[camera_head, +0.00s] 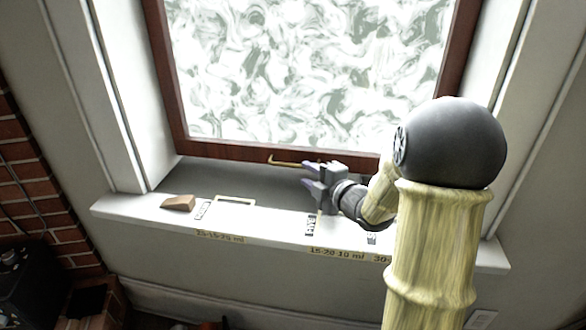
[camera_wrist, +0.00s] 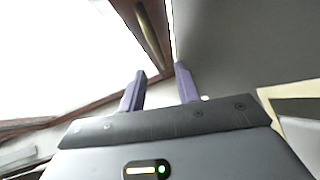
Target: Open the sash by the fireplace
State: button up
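The sash is a dark reddish-brown wooden frame (camera_head: 222,150) around swirly frosted glass, set in a white recess; its frame also shows in the wrist view (camera_wrist: 112,102). A thin brass handle (camera_head: 283,162) runs along its bottom rail; it shows in the wrist view (camera_wrist: 148,34) beyond the fingertips. My gripper (camera_head: 304,174) is just above the sill, close to the handle's right end. In the wrist view my gripper (camera_wrist: 161,74) has its two purple fingers apart with nothing between them. I cannot tell whether a fingertip touches the handle. My arm hides the sash's lower right corner.
The white sill (camera_head: 270,222) holds a brown wedge (camera_head: 178,203), a pale rectangular outline (camera_head: 235,201) and small labelled pieces (camera_head: 310,225). Brick (camera_head: 40,205) stands at the left, with a dark object (camera_head: 25,285) below. The grey inner ledge (camera_head: 205,178) is clear at left.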

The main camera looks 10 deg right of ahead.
aim_at(293, 166)
jog(key=b+x, duration=0.1)
jog(key=x, duration=0.6)
jog(key=shift+f, duration=0.1)
jog(key=shift+w+a, duration=0.1)
jog(key=shift+w, duration=0.2)
grip_shut()
